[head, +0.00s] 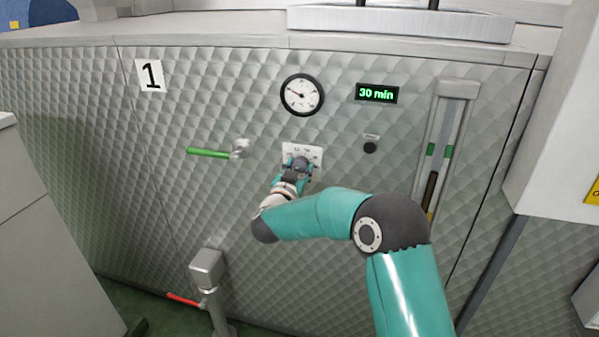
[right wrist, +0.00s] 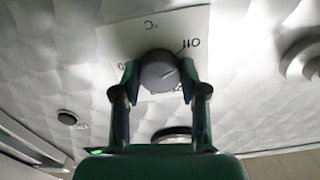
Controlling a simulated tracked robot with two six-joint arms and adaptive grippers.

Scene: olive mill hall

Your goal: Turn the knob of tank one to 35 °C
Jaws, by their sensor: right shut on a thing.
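Tank one is a quilted metal tank (head: 100,150) with a "1" label (head: 150,75). Its temperature knob is dark grey and sits on a white scale plate (head: 290,150) on the tank front. In the right wrist view the knob (right wrist: 158,72) is between the two fingers, with a pointer line on it and "°C" on the plate (right wrist: 120,40). My right gripper (head: 299,170) is shut on the knob; it also shows in the right wrist view (right wrist: 160,85). The exact setting is too small to read. My left gripper is not in view.
A round dial gauge (head: 302,94) is above the knob, with a "30 min" display (head: 377,93) and a black button (head: 370,147) to the right. A green lever (head: 208,152) is left. A sight gauge (head: 445,150) is far right. A red-handled valve (head: 185,299) is below left.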

